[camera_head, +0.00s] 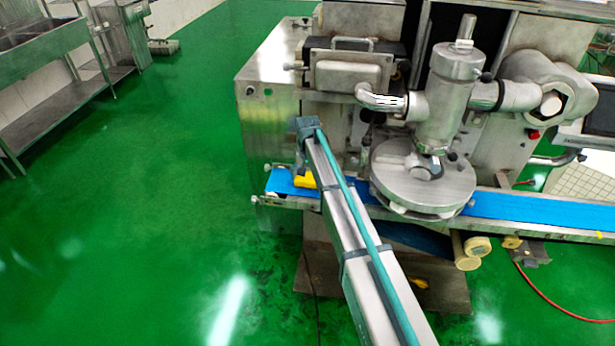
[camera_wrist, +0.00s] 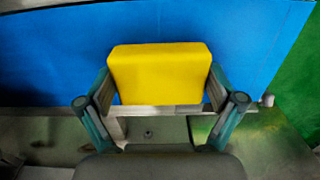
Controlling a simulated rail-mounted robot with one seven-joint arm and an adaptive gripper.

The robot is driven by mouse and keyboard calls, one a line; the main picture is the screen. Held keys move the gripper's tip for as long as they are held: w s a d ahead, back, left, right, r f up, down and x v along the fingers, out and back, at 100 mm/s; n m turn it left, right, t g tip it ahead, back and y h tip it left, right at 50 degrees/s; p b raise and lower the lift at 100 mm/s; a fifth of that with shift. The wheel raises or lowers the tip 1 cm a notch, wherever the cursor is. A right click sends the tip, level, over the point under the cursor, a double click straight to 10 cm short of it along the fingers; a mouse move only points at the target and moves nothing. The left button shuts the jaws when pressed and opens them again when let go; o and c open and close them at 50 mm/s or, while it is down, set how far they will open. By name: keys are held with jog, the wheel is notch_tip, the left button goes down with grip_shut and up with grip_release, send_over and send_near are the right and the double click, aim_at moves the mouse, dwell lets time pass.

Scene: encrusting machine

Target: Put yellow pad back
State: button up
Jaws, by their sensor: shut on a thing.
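The yellow pad (camera_wrist: 160,72) is a soft-edged block, seen in the wrist view between the two fingers of my gripper (camera_wrist: 161,97). My gripper is shut on it, with one finger at its left side and one at its right. The pad is over the blue conveyor belt (camera_wrist: 265,30), near the belt's edge; whether it touches the belt I cannot tell. In the head view the pad (camera_head: 305,181) shows as a small yellow patch at the left end of the belt (camera_head: 281,183), partly hidden by my arm.
The steel encrusting machine (camera_head: 270,125) stands behind the belt. Its round metal disc (camera_head: 423,185) and upright cylinder (camera_head: 447,95) are right of my arm. The belt runs on to the right. Green floor (camera_head: 150,200) is open at the left, with a steel sink bench (camera_head: 45,60) beyond.

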aim_at(308, 177)
jog(key=o, duration=0.7)
jog(key=shift+f, duration=0.15)
notch_tip(308, 177, up, 12)
jog(key=b, duration=0.3)
jog(key=shift+r, duration=0.2)
